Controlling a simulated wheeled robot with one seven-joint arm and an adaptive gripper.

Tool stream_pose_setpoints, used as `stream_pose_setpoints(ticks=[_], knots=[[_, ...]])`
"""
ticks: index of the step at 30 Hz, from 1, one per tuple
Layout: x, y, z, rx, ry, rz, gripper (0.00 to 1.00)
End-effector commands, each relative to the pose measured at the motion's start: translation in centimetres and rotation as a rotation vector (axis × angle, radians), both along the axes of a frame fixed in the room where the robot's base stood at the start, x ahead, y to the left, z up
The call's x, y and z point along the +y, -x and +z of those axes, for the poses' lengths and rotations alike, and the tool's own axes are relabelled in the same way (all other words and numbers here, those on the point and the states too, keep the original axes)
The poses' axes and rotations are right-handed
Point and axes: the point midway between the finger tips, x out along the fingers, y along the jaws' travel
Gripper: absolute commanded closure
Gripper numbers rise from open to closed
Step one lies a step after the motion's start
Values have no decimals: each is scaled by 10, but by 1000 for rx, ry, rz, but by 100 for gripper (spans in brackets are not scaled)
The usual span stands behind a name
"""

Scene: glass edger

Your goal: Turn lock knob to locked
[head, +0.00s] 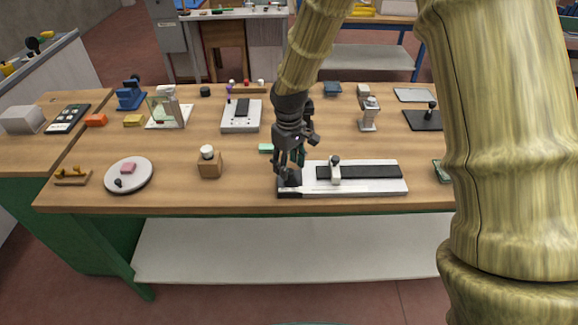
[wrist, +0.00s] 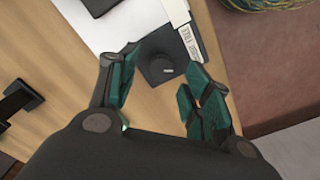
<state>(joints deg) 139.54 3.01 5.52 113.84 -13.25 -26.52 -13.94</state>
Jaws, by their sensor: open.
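The lock knob (wrist: 160,68) is a dark round knob on a black square base at the end of a white device (wrist: 112,22). A white strip with small dark lettering (wrist: 183,28) lies beside it; I cannot read it surely. In the head view the white device (head: 390,186) has a black rail (head: 380,172) and an upright white-and-black piece (head: 335,172). My gripper (wrist: 163,72) is open, its teal fingers on either side of the knob in the wrist view, with no visible contact. In the head view my gripper (head: 290,166) points down over the device's left end and partly hides it.
The device sits near the table's (head: 240,195) front edge. A wooden block with a white knob (head: 209,164) and a round plate (head: 129,176) stand to the left. A small green piece (head: 266,148) lies just behind my gripper. Bare wood lies between the block and device.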

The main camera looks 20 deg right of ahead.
Motion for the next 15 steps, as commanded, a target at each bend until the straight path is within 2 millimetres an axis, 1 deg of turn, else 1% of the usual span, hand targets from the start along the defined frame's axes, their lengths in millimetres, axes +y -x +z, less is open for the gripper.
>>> stream_pose_setpoints(ticks=[1,9,15], knots=[[0,0,8,-2,-1,0,51],[0,-1,55,-3,-1,0,51],[0,0,85,-2,-1,0,51]])
